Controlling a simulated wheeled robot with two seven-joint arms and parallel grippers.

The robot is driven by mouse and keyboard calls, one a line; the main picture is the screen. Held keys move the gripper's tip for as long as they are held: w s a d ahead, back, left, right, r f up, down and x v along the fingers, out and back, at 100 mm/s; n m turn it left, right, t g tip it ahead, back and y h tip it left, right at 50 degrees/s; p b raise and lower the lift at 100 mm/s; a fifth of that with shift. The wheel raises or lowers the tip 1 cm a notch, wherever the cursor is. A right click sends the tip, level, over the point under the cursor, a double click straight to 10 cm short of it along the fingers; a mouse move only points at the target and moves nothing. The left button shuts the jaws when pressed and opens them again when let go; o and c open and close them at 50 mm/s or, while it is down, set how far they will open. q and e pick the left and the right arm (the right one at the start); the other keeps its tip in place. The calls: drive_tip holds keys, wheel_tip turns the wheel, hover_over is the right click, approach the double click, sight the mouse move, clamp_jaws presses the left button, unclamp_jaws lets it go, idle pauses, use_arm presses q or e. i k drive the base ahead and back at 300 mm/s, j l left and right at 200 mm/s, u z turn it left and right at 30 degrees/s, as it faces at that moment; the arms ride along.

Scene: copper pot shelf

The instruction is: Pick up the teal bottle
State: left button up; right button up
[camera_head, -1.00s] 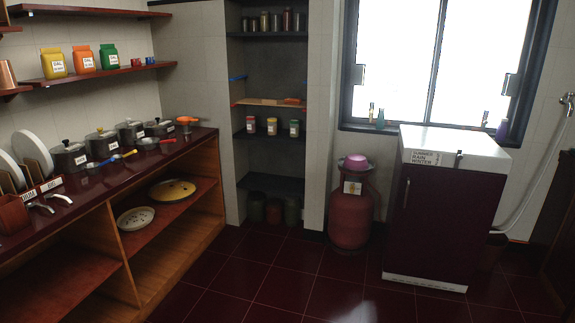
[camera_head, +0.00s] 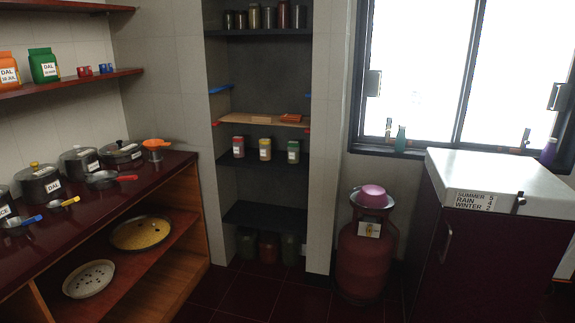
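A small teal bottle (camera_head: 400,139) stands upright on the window sill at the right, left of the white-topped cabinet. A thin, small bottle (camera_head: 388,130) stands just left of it. A purple bottle (camera_head: 548,150) stands at the right end of the same sill. Neither of my grippers shows in the head view.
A white-topped dark cabinet (camera_head: 470,252) stands in front of the sill. A red gas cylinder (camera_head: 366,258) with a pink bowl (camera_head: 373,190) on top stands on the floor beside it. A counter (camera_head: 95,210) with pots runs along the left. Dark floor (camera_head: 255,297) is clear between.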

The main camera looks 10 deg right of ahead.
sight(401, 138)
drive_tip(key=i+j+z, duration=0.1)
drive_tip(key=i+z, duration=0.25)
drive_tip(key=i, duration=0.15)
drive_tip(key=i+j+z, duration=0.25)
drive_tip(key=i+z, duration=0.15)
drive_tip(key=i+j+z, duration=0.35)
drive_tip(key=i, duration=0.2)
drive_tip(key=i+j+z, duration=0.25)
drive_tip(key=z, duration=0.15)
drive_tip(key=i+j+z, duration=0.15)
drive_tip(key=j+z, duration=0.2)
drive_tip(key=i+j+z, duration=0.15)
drive_tip(key=j+z, duration=1)
drive_tip(key=j, duration=0.55)
drive_tip(key=i, duration=0.05)
